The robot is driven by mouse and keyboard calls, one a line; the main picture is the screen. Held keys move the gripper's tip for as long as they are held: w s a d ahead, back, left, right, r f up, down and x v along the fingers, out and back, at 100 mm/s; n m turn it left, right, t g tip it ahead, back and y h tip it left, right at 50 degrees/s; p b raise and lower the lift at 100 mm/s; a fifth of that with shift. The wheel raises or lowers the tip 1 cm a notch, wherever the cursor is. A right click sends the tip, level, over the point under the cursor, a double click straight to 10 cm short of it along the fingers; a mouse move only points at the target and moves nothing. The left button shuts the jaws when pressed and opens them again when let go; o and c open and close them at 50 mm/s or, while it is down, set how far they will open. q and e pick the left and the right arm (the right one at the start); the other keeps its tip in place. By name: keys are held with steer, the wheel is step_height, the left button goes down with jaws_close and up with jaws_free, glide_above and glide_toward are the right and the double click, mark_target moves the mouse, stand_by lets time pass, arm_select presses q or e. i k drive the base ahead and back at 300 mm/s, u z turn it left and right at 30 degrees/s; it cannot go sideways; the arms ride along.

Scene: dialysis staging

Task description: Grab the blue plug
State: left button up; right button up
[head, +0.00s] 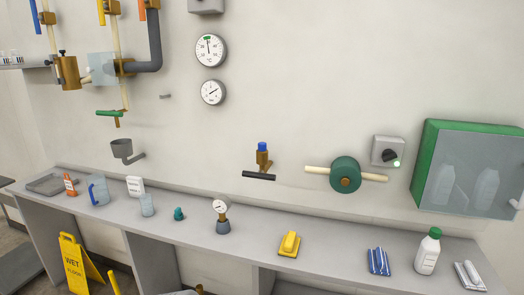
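A bright blue cylindrical piece (262,146), which looks like the blue plug, sits upright on top of a brass wall valve (263,160) with a black horizontal handle (259,175). It is on the wall above the counter, near the middle of the head view. A small teal plug-like piece (179,214) stands on the counter, left of a gauge on a grey base; its colour is more green-blue. Neither of my grippers can be made out in the head view.
The long grey counter (335,240) holds a gauge (221,215), a yellow block (289,244), blue-white packets (378,262) and a green-capped bottle (428,251). A green wheel (345,175) juts from the wall. A yellow wet-floor sign (78,262) stands at lower left.

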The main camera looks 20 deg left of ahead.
mark_target(261, 146)
steer(key=u, duration=0.25)
steer(key=k, duration=0.35)
steer(key=u, duration=1.4)
steer(key=i, duration=1.15)
steer(key=z, duration=0.6)
